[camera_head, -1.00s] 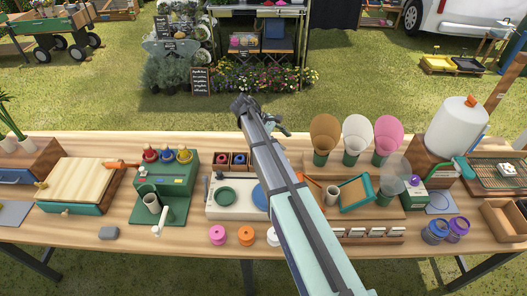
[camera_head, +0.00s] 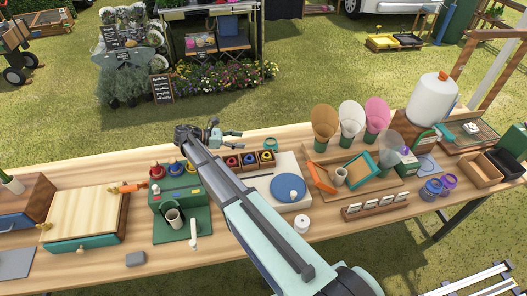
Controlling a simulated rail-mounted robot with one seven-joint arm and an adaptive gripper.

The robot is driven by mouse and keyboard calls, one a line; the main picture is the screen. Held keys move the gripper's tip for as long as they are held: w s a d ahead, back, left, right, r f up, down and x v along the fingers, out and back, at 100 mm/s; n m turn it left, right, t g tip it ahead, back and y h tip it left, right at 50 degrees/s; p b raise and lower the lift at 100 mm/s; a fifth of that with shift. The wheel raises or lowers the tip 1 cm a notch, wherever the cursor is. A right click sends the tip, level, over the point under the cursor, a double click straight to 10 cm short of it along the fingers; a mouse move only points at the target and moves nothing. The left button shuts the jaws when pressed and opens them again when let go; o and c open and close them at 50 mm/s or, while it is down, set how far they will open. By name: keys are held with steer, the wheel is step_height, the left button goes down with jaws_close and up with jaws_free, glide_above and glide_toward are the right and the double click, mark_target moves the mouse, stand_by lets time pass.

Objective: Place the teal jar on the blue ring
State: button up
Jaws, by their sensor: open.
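Two small lidded jars stand side by side at the right of the table. One looks blue (camera_head: 431,190) and the other purple (camera_head: 448,184); no jar reads clearly as teal at this size. A blue ring outline shows faintly on a small grey-blue mat (camera_head: 428,165), just behind the jars. My gripper (camera_head: 238,140) is open and empty, held over the back part of the table left of centre, far from the jars and the mat.
Paper cones (camera_head: 350,117), a white tank (camera_head: 433,97), a card rack (camera_head: 375,205) and a dark box (camera_head: 505,162) surround the jars. A white board with a blue disc (camera_head: 288,188) lies near my arm.

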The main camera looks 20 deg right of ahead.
mark_target(275, 142)
steer(key=b+x, duration=0.5)
steer(key=x, duration=1.2)
steer(key=shift+s+a, duration=0.1)
steer(key=c, duration=1)
steer(key=shift+f, duration=0.1)
jaws_close()
